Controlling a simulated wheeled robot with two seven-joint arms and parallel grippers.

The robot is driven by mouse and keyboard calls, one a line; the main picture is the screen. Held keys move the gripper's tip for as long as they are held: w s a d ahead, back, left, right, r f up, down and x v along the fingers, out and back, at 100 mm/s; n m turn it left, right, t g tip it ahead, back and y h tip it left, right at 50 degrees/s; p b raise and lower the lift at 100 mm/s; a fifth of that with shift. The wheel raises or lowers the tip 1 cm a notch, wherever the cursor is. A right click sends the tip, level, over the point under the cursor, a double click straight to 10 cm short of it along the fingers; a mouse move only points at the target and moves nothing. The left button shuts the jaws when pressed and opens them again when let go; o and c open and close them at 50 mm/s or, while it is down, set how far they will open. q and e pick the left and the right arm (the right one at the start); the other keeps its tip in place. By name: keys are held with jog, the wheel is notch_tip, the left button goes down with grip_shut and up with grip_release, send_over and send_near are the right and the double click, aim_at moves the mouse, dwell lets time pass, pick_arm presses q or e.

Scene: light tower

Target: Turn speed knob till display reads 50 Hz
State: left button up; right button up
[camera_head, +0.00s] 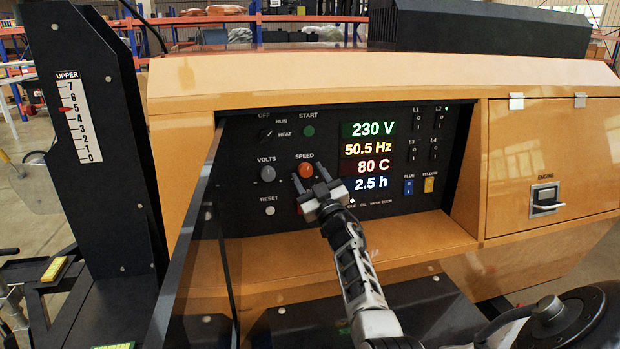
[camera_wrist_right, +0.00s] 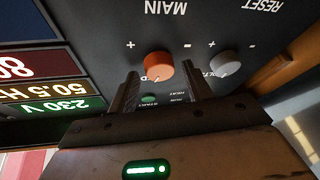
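The orange speed knob (camera_head: 305,170) sits on the black control panel under the SPEED label; it also shows in the right wrist view (camera_wrist_right: 158,66). The display's yellow line (camera_head: 367,148) reads 50.5 Hz; this line also shows upside down in the right wrist view (camera_wrist_right: 62,90). My right gripper (camera_head: 311,181) is open in front of the knob. In the right wrist view its two fingers (camera_wrist_right: 160,84) stand on either side of the knob, with a gap on both sides. I cannot tell how far the fingertips reach around it. My left gripper is not in view.
The grey volts knob (camera_head: 267,174) is close to the left of the speed knob, with the reset button (camera_head: 270,211) below. Several switches (camera_head: 415,150) are right of the display. An open dark door (camera_head: 190,235) stands along the panel's left side.

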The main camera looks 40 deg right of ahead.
jog(key=c, duration=0.7)
jog(key=n+y, duration=0.1)
jog(key=n, duration=0.1)
jog(key=n+y+p, duration=0.1)
jog(key=n, duration=0.1)
jog(key=shift+s+d+r, duration=0.1)
jog(key=shift+r, duration=0.1)
jog(key=shift+c, duration=0.2)
jog(key=shift+f+n+p, duration=0.15)
jog(key=shift+n+p, duration=0.2)
jog(key=shift+n, duration=0.35)
jog(key=o, duration=1)
jog(key=shift+s, duration=0.1)
jog(key=v, duration=1.5)
jog(key=shift+s+b, duration=0.35)
jog(key=shift+s, duration=0.15)
